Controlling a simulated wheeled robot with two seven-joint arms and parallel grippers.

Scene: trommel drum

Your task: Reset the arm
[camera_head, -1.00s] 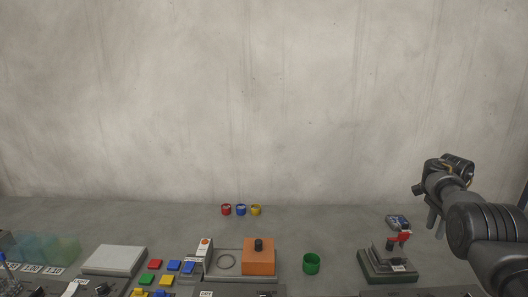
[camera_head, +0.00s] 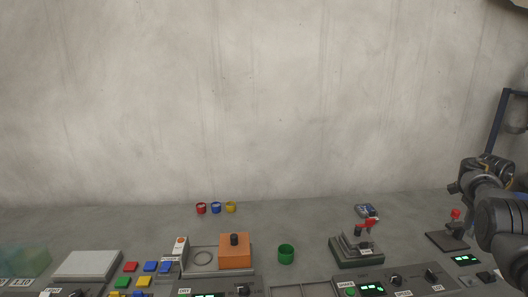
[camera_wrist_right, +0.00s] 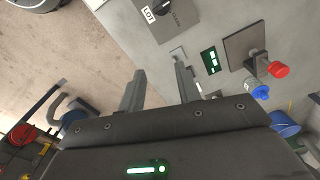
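My right arm comes in at the right edge of the head view, with its gripper (camera_head: 462,200) above the right end of the grey console. In the right wrist view the two fingers of this gripper (camera_wrist_right: 160,90) stand apart with nothing between them. Past the fingers lie the console's edge and the floor. A red-knobbed lever on a dark plate (camera_head: 446,241) stands just below the gripper in the head view. The red knob also shows in the right wrist view (camera_wrist_right: 279,69). My left gripper is not in view.
A small red-handled device (camera_head: 357,249), a green cup (camera_head: 286,254), an orange block (camera_head: 235,252) and coloured buttons line the console. A blue frame (camera_head: 497,125) rises at the right.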

